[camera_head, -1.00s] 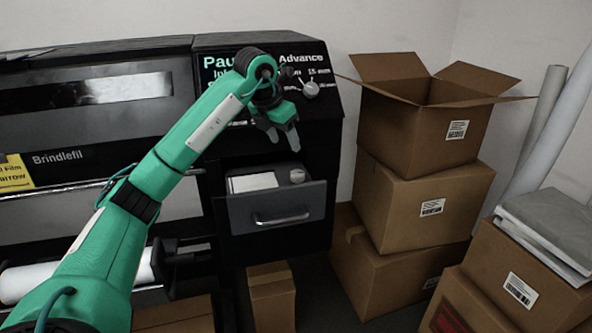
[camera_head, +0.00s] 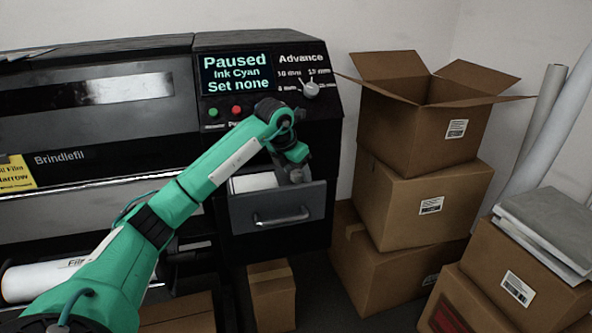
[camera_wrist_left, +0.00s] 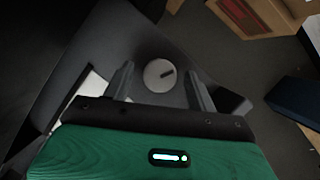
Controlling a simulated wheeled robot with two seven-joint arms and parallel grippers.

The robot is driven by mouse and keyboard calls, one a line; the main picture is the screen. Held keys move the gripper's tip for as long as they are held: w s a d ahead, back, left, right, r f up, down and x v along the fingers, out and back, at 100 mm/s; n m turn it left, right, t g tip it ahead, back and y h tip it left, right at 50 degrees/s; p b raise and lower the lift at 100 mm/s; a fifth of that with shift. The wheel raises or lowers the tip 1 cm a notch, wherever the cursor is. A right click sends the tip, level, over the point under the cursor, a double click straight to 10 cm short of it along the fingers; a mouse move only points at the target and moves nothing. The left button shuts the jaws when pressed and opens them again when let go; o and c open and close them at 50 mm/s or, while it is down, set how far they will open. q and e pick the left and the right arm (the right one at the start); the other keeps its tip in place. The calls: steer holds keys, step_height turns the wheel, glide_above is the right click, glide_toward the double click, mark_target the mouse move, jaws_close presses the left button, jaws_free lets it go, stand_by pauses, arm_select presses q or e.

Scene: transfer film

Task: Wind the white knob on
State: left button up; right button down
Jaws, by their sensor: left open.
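A pale round knob with a dark mark on its face shows in the left wrist view (camera_wrist_left: 159,76), inside the open drawer (camera_head: 303,205). My left gripper (camera_head: 293,178) is open and points down over it. Its fingers (camera_wrist_left: 159,72) stand on either side of the knob in that view; I cannot tell whether they touch it. In the head view the gripper largely hides this knob. Another pale knob (camera_head: 311,90) with a pointer sits on the machine's panel under "Advance", clear of the gripper. My right gripper is out of view.
The display (camera_head: 236,73) reads "Paused", "Ink Cyan", "Set none". A pale block (camera_head: 253,183) lies in the drawer left of the gripper. Stacked cardboard boxes (camera_head: 420,200) stand close on the right, the top one open. A small box (camera_head: 271,298) stands below the drawer.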

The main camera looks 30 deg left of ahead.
arm_select(q)
steer(key=c, duration=1)
steer(key=shift+a+m, duration=0.1)
steer(key=shift+m, duration=0.2)
steer(key=shift+m+h, duration=0.5)
steer(key=shift+m, duration=0.4)
steer(key=shift+w+a+m+g+h, duration=0.1)
steer(key=shift+m+g+h, duration=0.3)
steer(key=shift+m, duration=1.3)
steer(key=o, duration=1)
